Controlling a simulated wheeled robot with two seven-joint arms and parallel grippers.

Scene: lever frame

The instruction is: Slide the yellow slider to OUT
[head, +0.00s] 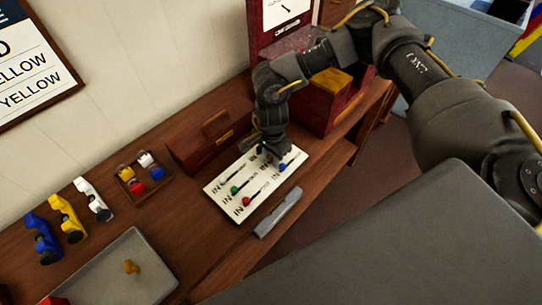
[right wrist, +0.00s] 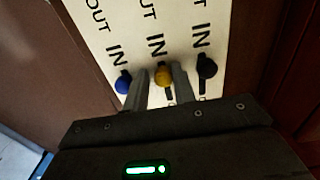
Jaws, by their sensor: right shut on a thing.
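The cream slider panel (head: 215,189) lies on the wooden bench, with IN and OUT labels beside its slots. In the right wrist view the yellow slider (right wrist: 162,76) sits between a blue slider (right wrist: 123,84) and a black slider (right wrist: 207,68), close to an IN label. My right gripper (right wrist: 161,88) is shut on the yellow slider, one finger on each side. In the head view my right gripper (head: 268,152) reaches down over the far part of the panel and hides the yellow slider. My left gripper is in neither view.
The panel also bears a green slider (head: 235,190) and a red slider (head: 246,201). A dark red box (head: 205,140) stands behind the panel. A grey bar (head: 278,213) lies at the bench's front edge. A grey tray (head: 100,278) and colored clamp-like things stand at left.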

